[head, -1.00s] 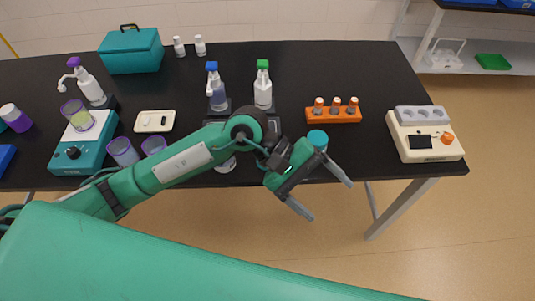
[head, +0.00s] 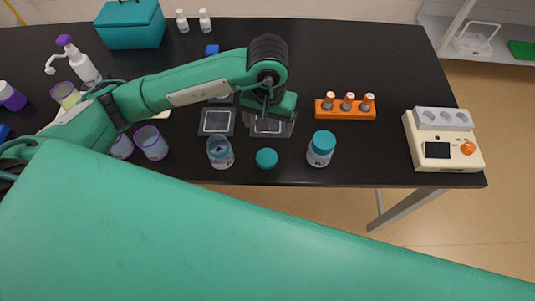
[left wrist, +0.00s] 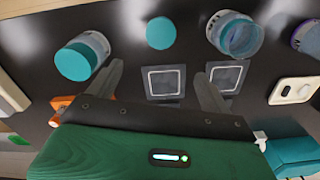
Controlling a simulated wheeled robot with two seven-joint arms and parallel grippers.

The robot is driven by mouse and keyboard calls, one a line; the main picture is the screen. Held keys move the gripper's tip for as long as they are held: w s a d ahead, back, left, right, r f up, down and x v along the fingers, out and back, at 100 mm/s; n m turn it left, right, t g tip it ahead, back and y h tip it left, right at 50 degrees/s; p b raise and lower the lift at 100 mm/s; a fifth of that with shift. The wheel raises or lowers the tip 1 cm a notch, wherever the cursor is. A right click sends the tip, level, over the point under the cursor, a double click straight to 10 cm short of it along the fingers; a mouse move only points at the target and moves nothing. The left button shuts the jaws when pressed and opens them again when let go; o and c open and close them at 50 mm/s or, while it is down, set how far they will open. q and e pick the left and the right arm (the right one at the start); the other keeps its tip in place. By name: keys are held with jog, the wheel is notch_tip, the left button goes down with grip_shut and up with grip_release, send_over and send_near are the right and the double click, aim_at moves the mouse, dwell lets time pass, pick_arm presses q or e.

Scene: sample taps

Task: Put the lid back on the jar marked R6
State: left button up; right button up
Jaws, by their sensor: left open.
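An open clear jar (head: 220,153) with a bluish rim stands near the table's front edge; it also shows in the left wrist view (left wrist: 236,36). A loose teal lid (head: 266,158) lies flat on the table to its right, also in the left wrist view (left wrist: 161,33). A second jar (head: 320,150) with a teal lid on it stands further right, also at the left wrist view's upper left (left wrist: 84,56). I cannot read any jar marking. My left gripper (left wrist: 163,85) is open and empty, behind the lid; its fingers are mostly hidden in the head view. My right gripper is not in view.
Two square-marked dark pads (head: 216,121) (head: 267,125) lie behind the jars. Purple-rimmed cups (head: 151,142) stand left. An orange rack (head: 345,108) with small vials and a cream device (head: 443,145) are at right. The table between rack and device is clear.

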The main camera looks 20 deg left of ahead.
pick_arm(q)
jog(key=p, duration=0.2)
send_over(268, 154)
notch_tip(268, 154, down, 8)
jog(key=shift+r, duration=0.1)
jog(key=shift+f, duration=0.45)
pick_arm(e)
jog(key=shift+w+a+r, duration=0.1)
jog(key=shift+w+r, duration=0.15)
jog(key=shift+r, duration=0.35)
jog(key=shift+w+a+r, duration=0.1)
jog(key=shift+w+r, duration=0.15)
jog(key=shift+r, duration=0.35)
pick_arm(q)
jog(key=shift+p, duration=0.35)
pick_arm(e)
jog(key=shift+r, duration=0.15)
